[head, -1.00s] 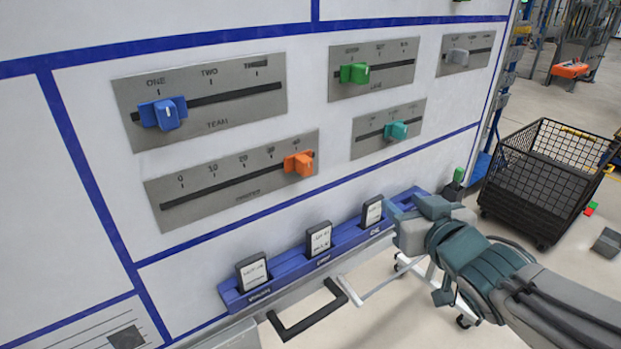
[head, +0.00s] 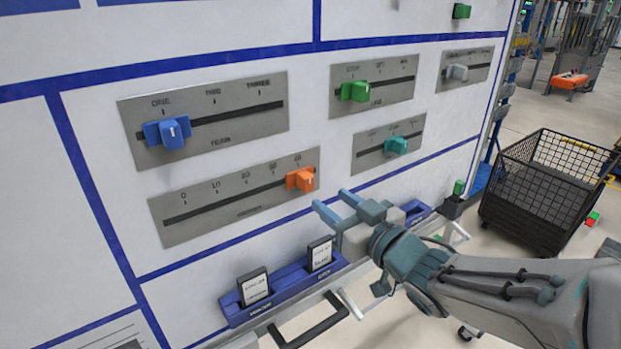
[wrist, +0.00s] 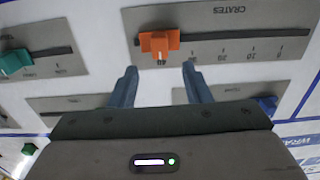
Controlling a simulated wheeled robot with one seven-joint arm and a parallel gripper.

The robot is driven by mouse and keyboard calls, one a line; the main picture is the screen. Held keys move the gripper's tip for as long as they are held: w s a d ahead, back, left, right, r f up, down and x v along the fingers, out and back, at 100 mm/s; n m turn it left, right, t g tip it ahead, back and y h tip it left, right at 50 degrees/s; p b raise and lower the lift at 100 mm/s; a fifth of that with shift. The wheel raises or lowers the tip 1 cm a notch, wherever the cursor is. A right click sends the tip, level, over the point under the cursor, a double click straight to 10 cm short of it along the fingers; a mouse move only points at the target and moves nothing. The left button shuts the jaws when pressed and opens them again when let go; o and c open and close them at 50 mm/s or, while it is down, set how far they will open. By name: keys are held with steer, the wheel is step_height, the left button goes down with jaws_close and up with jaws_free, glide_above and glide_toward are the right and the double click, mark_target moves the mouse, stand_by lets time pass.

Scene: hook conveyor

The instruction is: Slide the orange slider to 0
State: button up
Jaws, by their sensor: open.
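The orange slider (head: 301,179) sits at the right end of its grey plate (head: 195,228) in the head view, by the 40 mark. The scale runs down to 0 at the plate's left end. In the wrist view the orange slider (wrist: 158,44) stands beside the 40 mark, and the plate reads CRATES. My gripper (head: 333,204) is open and empty, below and to the right of the slider, with its blue fingers apart. In the wrist view my gripper's fingertips (wrist: 160,70) spread to either side of the slider, just short of it. I see no contact.
Other sliders share the board: blue (head: 168,131), green (head: 356,91), teal (head: 396,145) and grey (head: 457,72). A blue card rack (head: 290,288) and a black handle (head: 312,330) lie below. The plate's slot left of the orange slider is clear.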

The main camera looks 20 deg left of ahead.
mark_target(310, 184)
steer(key=p+x, duration=0.1)
steer(key=x, duration=0.7)
jaws_close()
